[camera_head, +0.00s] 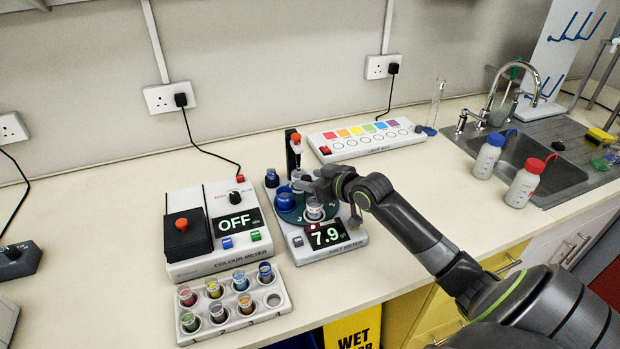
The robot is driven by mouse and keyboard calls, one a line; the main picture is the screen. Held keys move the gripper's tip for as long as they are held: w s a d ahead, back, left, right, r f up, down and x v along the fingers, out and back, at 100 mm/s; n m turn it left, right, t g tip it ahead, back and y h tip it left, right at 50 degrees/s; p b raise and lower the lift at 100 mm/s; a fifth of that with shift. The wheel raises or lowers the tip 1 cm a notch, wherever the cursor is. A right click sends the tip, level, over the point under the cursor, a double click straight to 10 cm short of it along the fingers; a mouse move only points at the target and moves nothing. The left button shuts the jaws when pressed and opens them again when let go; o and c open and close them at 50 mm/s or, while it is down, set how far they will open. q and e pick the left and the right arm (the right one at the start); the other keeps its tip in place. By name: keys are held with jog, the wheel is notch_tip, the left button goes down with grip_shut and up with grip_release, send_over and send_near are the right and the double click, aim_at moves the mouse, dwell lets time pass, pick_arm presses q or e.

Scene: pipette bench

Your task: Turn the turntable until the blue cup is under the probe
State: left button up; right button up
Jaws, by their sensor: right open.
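The salt meter (346,240) carries a round green turntable (297,216) and a lit display reading 7.9. A blue cup (285,200) sits on the left side of the turntable. A pale cup (314,210) sits at its front. The probe (295,158), on a black post with an orange-red top, stands at the back of the turntable. The blue cup is to the front left of the probe, not under it. My right gripper (318,188) is open at the turntable's right side and hides part of it; contact cannot be told. My left gripper is not in view.
The colour meter (190,268), reading OFF, stands to the left. A white rack (260,313) of several coloured cups lies in front of it. A colour strip box (365,150) lies behind. A sink (540,165) and two bottles are at right. Bench between is clear.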

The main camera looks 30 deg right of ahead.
jog(key=shift+w+a+f, duration=0.1)
jog(key=shift+w+f, duration=0.1)
jog(key=shift+w, duration=0.3)
grip_shut()
